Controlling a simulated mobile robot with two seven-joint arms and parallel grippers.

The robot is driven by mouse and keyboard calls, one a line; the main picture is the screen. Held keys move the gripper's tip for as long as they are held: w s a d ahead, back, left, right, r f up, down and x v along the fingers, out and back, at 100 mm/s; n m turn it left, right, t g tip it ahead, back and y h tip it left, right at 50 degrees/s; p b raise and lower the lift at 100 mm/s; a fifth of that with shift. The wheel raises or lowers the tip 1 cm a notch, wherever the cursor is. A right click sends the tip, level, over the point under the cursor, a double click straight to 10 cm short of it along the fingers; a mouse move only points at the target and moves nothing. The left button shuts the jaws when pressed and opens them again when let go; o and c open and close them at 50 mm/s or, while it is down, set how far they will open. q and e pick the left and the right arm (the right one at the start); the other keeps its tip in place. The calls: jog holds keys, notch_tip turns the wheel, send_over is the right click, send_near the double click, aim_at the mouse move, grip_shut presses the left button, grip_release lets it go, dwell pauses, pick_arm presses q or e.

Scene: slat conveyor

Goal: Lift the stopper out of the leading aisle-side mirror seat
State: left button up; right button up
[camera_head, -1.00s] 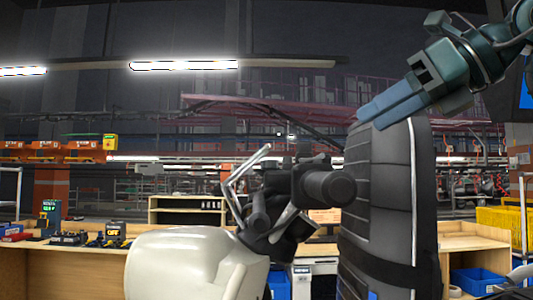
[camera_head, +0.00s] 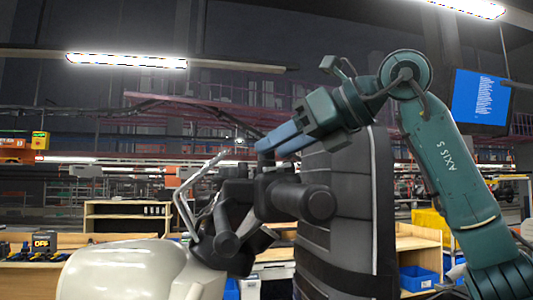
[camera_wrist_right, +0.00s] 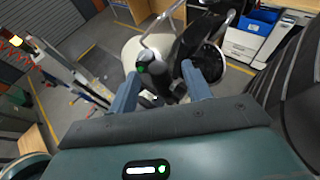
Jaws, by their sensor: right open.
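A white-bodied vehicle (camera_head: 125,272) with a dark handlebar assembly (camera_head: 312,203) and bent metal levers stands in front of me. My right gripper (camera_head: 262,147) reaches in from the right, with its blue fingers just above the handlebar parts. In the right wrist view the fingers (camera_wrist_right: 160,78) are apart, with a dark cylindrical part (camera_wrist_right: 155,80) of the handlebar between and beyond them. The mirror seat is not clearly seen. My left gripper is out of view.
A tall dark padded seat back (camera_head: 345,215) stands right beside the handlebar, under my right arm. Behind are a wooden bench (camera_head: 30,278), a shelf unit (camera_head: 125,212) and a blue bin (camera_head: 418,278). A blue screen (camera_head: 480,97) hangs at upper right.

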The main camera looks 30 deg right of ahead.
jog(key=p+x, duration=0.1)
jog(key=x, duration=0.4)
jog(key=shift+a+r, duration=0.15)
jog(key=shift+c, duration=0.6)
jog(key=c, duration=0.9)
